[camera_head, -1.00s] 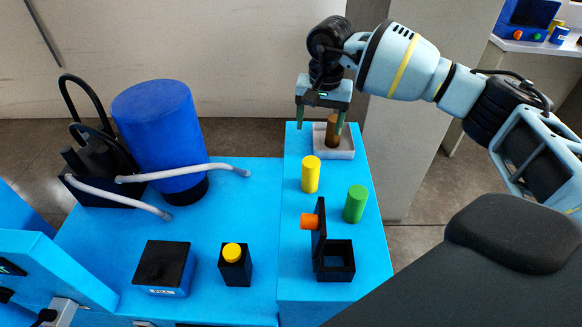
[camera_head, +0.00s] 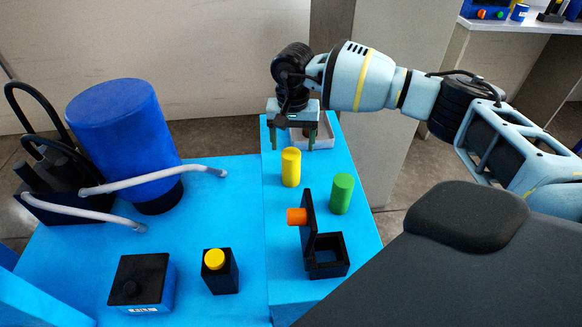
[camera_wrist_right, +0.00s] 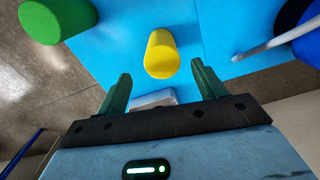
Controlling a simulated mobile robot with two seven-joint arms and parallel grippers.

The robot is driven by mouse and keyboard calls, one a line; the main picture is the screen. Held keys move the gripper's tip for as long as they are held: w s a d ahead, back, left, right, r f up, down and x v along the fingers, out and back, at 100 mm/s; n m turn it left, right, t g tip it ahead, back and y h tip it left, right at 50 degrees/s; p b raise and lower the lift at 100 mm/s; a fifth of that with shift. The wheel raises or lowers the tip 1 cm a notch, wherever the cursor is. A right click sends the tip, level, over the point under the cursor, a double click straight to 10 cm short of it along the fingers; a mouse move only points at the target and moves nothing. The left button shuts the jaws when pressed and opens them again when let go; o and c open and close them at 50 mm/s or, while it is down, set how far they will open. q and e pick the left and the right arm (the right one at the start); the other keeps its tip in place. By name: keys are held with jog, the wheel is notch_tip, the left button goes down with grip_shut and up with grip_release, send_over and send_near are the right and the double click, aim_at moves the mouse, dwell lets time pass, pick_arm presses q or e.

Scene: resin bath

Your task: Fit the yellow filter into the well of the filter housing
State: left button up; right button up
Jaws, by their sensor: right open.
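The yellow filter (camera_head: 291,169) stands upright on the blue bench, and it also shows in the right wrist view (camera_wrist_right: 161,55). The filter housing (camera_head: 328,262) is a black open-topped box nearer to me. Its lid (camera_head: 308,222), with an orange knob (camera_head: 296,217), stands raised, and the dark well shows no filter. My right gripper (camera_head: 293,142) is open and empty just behind the yellow filter. In the right wrist view, the filter lies ahead of the spread green fingers (camera_wrist_right: 161,75), apart from them. My left gripper is not in view.
A green cylinder (camera_head: 341,194) stands right of the yellow filter. A blue tank (camera_head: 122,135) with grey hoses, a black-topped box (camera_head: 140,280) and a yellow-button box (camera_head: 221,272) stand left.

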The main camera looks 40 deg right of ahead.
aim_at(291, 153)
jog(key=f, duration=0.5)
jog(key=shift+a, duration=0.3)
jog(key=shift+r, duration=0.1)
jog(key=shift+c, duration=0.3)
jog(key=c, duration=1)
jog(key=shift+c, duration=0.2)
notch_tip(291, 153, up, 10)
jog(key=shift+r, duration=0.1)
